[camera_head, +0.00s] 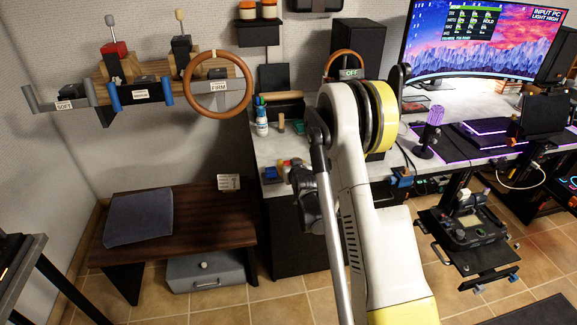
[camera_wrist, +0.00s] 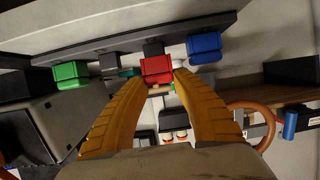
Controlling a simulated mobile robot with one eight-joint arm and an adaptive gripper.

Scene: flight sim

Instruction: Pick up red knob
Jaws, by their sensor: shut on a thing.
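The red knob (camera_wrist: 156,69) sits on a dark bar (camera_wrist: 135,40) in the wrist view, between a green knob (camera_wrist: 70,75) and a blue knob (camera_wrist: 204,47). My gripper (camera_wrist: 157,77) has its two orange fingers closed around the red knob, one on each side. The knob still appears to be on its short dark stem at the bar. In the head view, my gripper is mostly hidden by my arm, beside small coloured pieces at the desk's left end. The blue one (camera_head: 270,173) shows there.
The white desk (camera_head: 270,147) holds a bottle (camera_head: 262,118), a microphone (camera_head: 432,125) and a curved monitor (camera_head: 490,40). A wooden bench (camera_head: 200,225) with a grey cushion (camera_head: 138,218) stands at left. A wall rack with a brown steering wheel (camera_head: 190,91) hangs above it.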

